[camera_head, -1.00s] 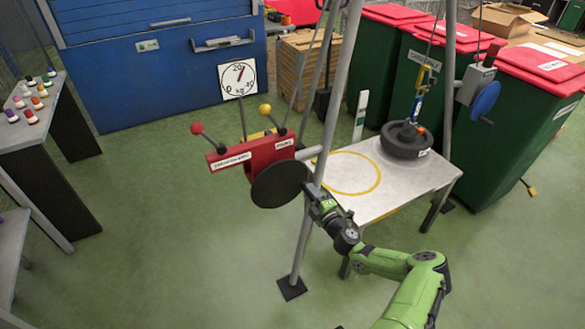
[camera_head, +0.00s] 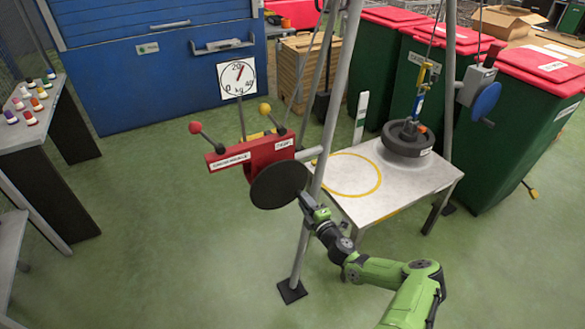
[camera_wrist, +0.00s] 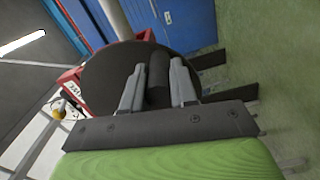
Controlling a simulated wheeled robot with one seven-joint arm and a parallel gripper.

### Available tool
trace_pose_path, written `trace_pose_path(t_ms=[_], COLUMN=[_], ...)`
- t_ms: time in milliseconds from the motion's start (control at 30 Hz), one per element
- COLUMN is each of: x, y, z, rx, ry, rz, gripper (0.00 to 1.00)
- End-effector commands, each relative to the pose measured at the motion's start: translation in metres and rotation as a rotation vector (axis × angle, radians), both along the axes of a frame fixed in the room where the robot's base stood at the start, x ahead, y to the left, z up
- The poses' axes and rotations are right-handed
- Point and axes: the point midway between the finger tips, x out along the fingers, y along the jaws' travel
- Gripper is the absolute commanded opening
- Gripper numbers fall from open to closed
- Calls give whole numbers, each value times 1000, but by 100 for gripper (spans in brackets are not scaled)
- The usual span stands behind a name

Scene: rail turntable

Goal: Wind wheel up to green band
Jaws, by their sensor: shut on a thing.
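A black wheel (camera_head: 405,142) sits on the right part of a grey table (camera_head: 405,185), with a blue and yellow hook or strap (camera_head: 420,90) above it. A red winch box (camera_head: 262,152) with a dark round crank disc (camera_head: 278,186) stands at the left leg of the frame. My gripper (camera_head: 308,198) is at the right edge of the disc. In the wrist view, the gripper (camera_wrist: 158,88) is shut on a dark cylindrical handle (camera_wrist: 158,75) in front of the disc (camera_wrist: 105,75). A pale upright strip (camera_head: 360,115) stands behind the table; a green band is too small to make out.
Grey frame legs (camera_head: 320,150) rise close beside my arm. Two levers with red (camera_head: 195,128) and yellow (camera_head: 265,108) knobs stick up from the winch. A kg dial (camera_head: 237,77) hangs behind. A blue hand wheel (camera_head: 487,98) is at right. Green floor in front is open.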

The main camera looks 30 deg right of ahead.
Motion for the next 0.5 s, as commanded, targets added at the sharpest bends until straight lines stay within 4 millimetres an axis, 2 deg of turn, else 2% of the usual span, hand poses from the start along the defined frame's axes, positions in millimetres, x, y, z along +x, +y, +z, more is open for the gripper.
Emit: trace_pose_path(t_ms=[33,500], x=[-1,-1], y=[9,15], z=[-10,-13], rx=[3,2], ry=[16,16], rz=[19,19], gripper=[0,0])
